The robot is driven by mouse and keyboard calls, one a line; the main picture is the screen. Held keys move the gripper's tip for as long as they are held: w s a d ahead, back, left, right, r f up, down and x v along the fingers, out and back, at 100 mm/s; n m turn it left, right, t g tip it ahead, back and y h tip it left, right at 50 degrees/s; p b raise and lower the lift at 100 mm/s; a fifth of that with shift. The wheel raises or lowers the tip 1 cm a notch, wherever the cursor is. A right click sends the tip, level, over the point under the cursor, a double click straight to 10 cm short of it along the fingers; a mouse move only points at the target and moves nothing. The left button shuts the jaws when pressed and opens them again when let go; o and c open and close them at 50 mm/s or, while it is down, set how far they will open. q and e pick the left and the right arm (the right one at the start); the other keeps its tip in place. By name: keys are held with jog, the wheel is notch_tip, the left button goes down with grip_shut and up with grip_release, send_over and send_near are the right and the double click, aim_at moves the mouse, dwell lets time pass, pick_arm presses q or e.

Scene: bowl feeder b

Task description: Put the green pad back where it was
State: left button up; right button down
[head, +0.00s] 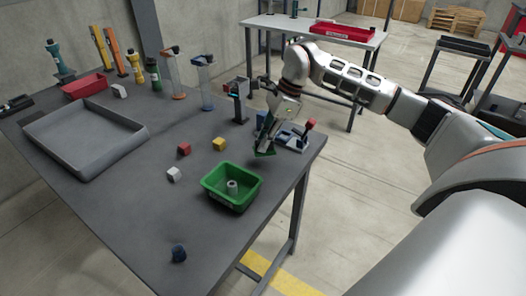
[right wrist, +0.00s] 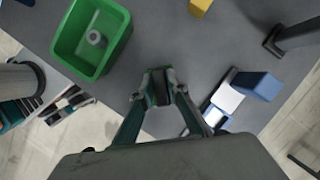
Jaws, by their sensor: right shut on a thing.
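My right gripper (head: 267,147) is low over the right part of the grey table, just behind the green bin. It is shut on the green pad, which shows as a small dark green patch (head: 264,153) at the fingertips. In the right wrist view, the fingertips (right wrist: 160,85) close on a dark piece that the fingers largely cover. I cannot tell whether the pad touches the table. My left gripper is not in view.
The green bin (head: 216,190) holds a grey round part. A white and blue device (head: 290,138) with a red knob stands right of the gripper. Yellow (head: 219,144), red (head: 184,149) and white (head: 174,174) blocks lie left. A grey tray (head: 120,155) is farther left.

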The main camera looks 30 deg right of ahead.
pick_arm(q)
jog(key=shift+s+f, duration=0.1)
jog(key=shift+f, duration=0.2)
pick_arm(e)
jog(key=shift+f, duration=1.95)
jog(key=shift+f, duration=0.15)
jog(key=c, duration=2)
grip_release()
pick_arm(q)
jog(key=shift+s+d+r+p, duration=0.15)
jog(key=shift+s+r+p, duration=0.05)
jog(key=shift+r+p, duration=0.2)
pick_arm(e)
jog(key=v, duration=1.2)
jog(key=shift+r, duration=0.2)
